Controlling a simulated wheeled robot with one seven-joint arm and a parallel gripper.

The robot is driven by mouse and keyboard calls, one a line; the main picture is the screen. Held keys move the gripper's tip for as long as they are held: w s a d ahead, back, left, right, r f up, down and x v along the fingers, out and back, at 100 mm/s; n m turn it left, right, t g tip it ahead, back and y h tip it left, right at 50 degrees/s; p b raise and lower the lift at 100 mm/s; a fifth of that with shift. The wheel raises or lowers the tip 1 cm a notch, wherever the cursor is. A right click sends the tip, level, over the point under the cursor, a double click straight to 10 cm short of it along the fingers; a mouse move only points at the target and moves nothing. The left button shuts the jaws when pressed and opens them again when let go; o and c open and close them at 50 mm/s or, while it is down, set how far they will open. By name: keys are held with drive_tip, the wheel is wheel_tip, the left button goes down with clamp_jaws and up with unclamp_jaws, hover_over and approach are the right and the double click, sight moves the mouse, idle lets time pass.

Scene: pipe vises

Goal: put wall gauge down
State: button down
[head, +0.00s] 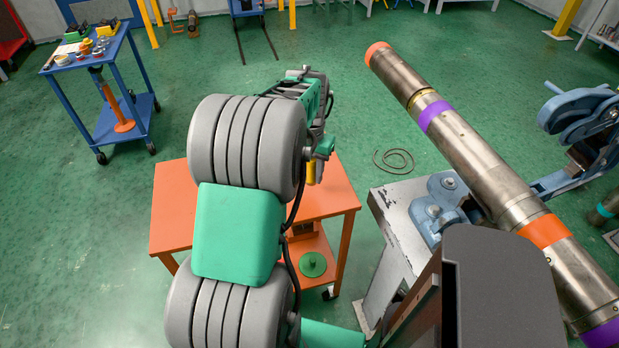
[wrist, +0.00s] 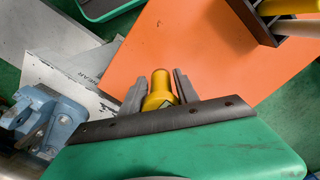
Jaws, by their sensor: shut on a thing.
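The wall gauge, a yellow rounded tool (wrist: 161,84), sits between the two grey fingers of my gripper (wrist: 158,90) in the wrist view. My gripper is shut on it. In the head view a small yellow part (head: 312,172) shows beside my arm, above the orange table (head: 176,212); my arm hides most of the gripper there. In the wrist view the orange tabletop (wrist: 205,45) lies beyond the fingertips. I cannot tell whether the gauge touches it.
A grey metal stand with a blue vise (head: 445,205) holds a long steel pipe (head: 470,150) at the right. A dark bracket (wrist: 275,20) is at the tabletop's upper right in the wrist view. The tabletop's visible middle is clear. A blue cart (head: 100,65) stands back left.

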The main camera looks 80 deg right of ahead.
sight(309, 180)
drive_tip(key=shift+w+d+f, duration=0.15)
drive_tip(key=shift+d+f, duration=0.15)
drive_tip(key=shift+f, duration=0.05)
drive_tip(key=shift+d+f, duration=0.1)
drive_tip(key=shift+f, duration=1.6)
drive_tip(key=shift+f, duration=0.1)
drive_tip(key=c, duration=0.9)
unclamp_jaws()
